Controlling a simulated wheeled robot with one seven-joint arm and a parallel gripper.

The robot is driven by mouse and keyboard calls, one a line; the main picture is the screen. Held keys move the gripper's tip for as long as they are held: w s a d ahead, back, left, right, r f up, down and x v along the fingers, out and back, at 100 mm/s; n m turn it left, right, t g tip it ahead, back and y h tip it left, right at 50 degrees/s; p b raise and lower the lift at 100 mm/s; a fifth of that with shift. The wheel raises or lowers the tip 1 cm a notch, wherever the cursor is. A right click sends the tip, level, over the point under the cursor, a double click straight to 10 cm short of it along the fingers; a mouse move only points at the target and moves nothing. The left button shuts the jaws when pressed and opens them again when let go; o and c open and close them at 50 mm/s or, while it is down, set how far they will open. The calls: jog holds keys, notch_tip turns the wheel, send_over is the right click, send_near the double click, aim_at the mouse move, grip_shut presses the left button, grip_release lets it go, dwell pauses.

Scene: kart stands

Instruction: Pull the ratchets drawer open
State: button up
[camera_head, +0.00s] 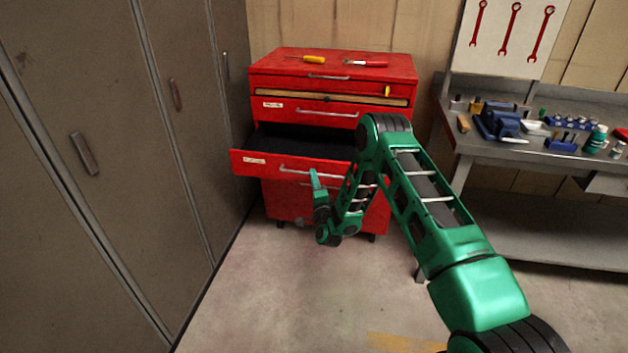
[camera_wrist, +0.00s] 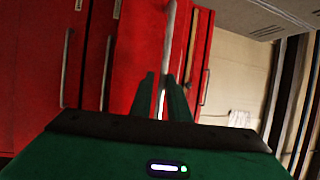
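A red tool chest (camera_head: 340,70) stands against the back wall. Its middle drawer (camera_head: 262,164) is pulled far out, and its dark inside shows. A small label is on its front at the left, too small to read surely. The drawer's bar handle (camera_head: 290,169) is in front of the chest; in the wrist view the handle (camera_wrist: 169,40) runs down between the fingers. My gripper (camera_head: 314,173) is at this handle. In the wrist view my gripper (camera_wrist: 162,82) has its fingers close on both sides of the bar, shut on it.
Drawers above the open one look closed. Screwdriver-like tools (camera_head: 365,63) lie on the chest top. Grey lockers (camera_head: 110,130) stand close on the left. A workbench (camera_head: 480,148) with a vise and small items is at the right. The floor (camera_head: 270,290) in front is clear.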

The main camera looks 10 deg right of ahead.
jog(key=shift+o, duration=0.9)
jog(key=s+f, duration=0.2)
jog(key=s, duration=0.8)
jog(key=shift+s+a, duration=0.25)
